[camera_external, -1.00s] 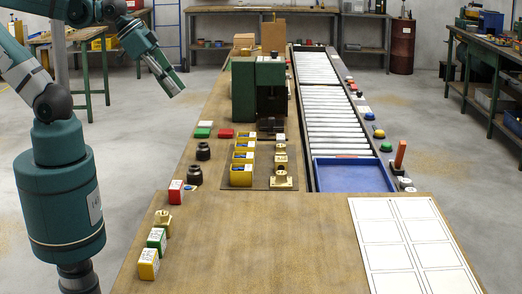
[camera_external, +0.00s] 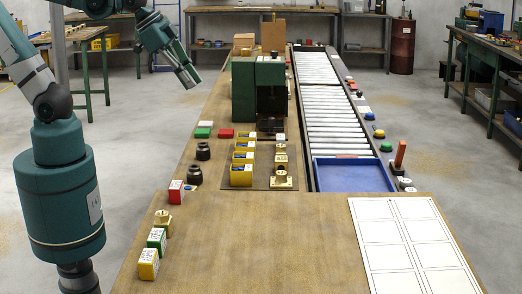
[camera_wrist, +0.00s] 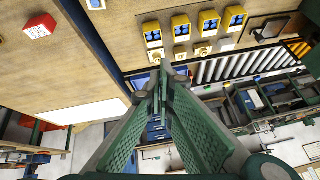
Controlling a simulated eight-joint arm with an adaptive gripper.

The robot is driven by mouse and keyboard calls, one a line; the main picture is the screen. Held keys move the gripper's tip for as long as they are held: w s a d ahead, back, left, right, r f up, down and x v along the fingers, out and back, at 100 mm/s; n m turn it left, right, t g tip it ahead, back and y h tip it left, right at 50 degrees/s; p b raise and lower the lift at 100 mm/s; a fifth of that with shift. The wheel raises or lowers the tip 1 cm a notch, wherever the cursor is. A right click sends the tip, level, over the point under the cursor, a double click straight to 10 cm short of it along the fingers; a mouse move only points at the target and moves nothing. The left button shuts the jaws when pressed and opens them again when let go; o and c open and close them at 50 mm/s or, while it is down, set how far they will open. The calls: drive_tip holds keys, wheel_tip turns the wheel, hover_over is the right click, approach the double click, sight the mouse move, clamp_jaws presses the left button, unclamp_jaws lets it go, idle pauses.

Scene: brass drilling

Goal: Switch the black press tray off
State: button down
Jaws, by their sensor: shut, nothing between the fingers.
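The black press tray (camera_external: 270,125) sits at the foot of the green press (camera_external: 243,92) on the wooden bench. A dark flat shape at the upper right of the wrist view (camera_wrist: 270,29) appears to be the same tray. My gripper (camera_external: 191,80) is in the air left of the press, apart from it and above the bench's left edge. In the wrist view its green fingers (camera_wrist: 163,68) meet at the tips, shut and empty. I cannot make out a switch on the tray.
Yellow bins (camera_external: 241,175) and brass parts (camera_external: 281,182) stand in rows before the press. The roller conveyor (camera_external: 330,110) and blue tray (camera_external: 350,176) are to the right.

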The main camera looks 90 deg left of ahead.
sight(283, 126)
drive_tip(key=w+a+f+m+g+y, duration=0.25)
drive_tip(key=w+a+m, duration=0.55)
drive_tip(key=w+a, duration=0.85)
drive_tip(key=w+a+f+m+g, duration=0.2)
drive_tip(key=w+a+f+m, duration=0.2)
drive_tip(key=w+a+f, duration=0.2)
drive_tip(key=w+a+f+m+g+y+p, duration=0.1)
drive_tip(key=w+a+f+m+g, duration=0.1)
drive_tip(key=w+a+f, duration=0.4)
drive_tip(key=shift+a+f+m, duration=0.9)
drive_tip(key=shift+a+f, duration=1.8)
drive_tip(key=shift+a, duration=0.1)
drive_tip(key=shift+f, duration=0.1)
drive_tip(key=b+x, duration=0.1)
drive_tip(key=x, duration=0.8)
drive_tip(key=shift+w+a+f, duration=0.1)
drive_tip(key=shift+a+f, duration=0.3)
drive_tip(key=shift+a, duration=1.85)
